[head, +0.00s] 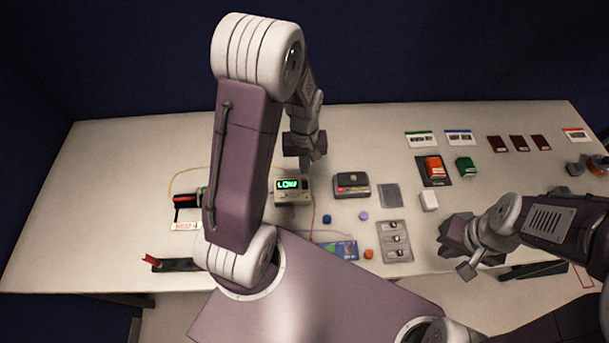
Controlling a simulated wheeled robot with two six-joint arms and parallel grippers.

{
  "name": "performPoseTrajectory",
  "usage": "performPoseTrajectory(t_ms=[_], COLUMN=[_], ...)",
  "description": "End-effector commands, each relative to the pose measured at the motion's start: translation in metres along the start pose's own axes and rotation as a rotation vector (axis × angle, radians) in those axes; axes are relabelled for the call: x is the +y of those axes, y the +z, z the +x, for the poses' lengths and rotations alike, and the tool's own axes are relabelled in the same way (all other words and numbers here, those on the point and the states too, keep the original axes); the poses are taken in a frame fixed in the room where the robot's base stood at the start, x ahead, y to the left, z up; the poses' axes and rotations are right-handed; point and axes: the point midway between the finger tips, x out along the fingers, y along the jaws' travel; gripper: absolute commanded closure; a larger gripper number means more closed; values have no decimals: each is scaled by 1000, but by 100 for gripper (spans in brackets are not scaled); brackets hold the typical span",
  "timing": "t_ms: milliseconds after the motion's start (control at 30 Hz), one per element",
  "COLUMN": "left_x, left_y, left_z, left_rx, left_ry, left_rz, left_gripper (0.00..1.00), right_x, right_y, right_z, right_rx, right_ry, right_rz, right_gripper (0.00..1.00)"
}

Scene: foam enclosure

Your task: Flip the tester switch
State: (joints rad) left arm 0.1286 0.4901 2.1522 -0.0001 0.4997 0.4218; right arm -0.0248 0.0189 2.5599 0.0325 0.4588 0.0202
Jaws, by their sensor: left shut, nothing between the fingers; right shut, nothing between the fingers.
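The tester (293,197) is a small pale box with a lit green display that seems to read "LOW". It stands near the middle of the table. Its switch is too small to make out. My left gripper (313,157) is shut and empty, just behind the tester and slightly right of it. I cannot tell whether it touches the tester. My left arm crosses the picture and hides the table left of the tester. My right gripper (460,258) is shut and empty at the table's front edge, well right of the tester.
A dark box (352,186) with a knob stands right of the tester. A grey panel (394,242) with several small parts lies nearer the front. Red-and-black parts (186,203) lie at left. Orange (433,167) and green (466,167) blocks sit at right. The far left table is clear.

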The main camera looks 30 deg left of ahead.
Motion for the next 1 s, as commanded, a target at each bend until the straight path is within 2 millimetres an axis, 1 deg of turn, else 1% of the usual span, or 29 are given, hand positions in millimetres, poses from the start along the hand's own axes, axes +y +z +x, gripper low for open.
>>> performPoseTrajectory(t_ms=[33, 100, 200, 300, 467, 767, 900, 1000], left_x=[-1, -1, 0, 0, 0, 0, -1, 0], left_y=[1, 2, 1, 1, 0, 0, -1, 0], left_z=[11, 25, 41, 52, 61, 61, 65, 70], left_rx=[-6, -6, -4, -3, 0, -2, -74, -119], left_ry=[-3, -3, -2, -1, 0, 0, -4, -1], left_rz=[0, 0, 0, 0, 0, 0, -3, -2], left_gripper=[100, 100, 100, 100, 100, 100, 100, 100], right_x=[0, 0, 0, 0, 0, 0, 0, 0], right_y=[0, 0, 0, 0, 0, -1, -2, -2], right_z=[-1, -1, -4, -5, -6, -6, -17, -19], right_rx=[0, 0, 0, 0, 0, 0, 0, 0], right_ry=[0, 0, 0, 0, 0, 0, 0, 0], right_rz=[0, 0, 0, 0, 0, 0, 0, 0], right_gripper=[100, 100, 100, 100, 100, 100, 100, 100])
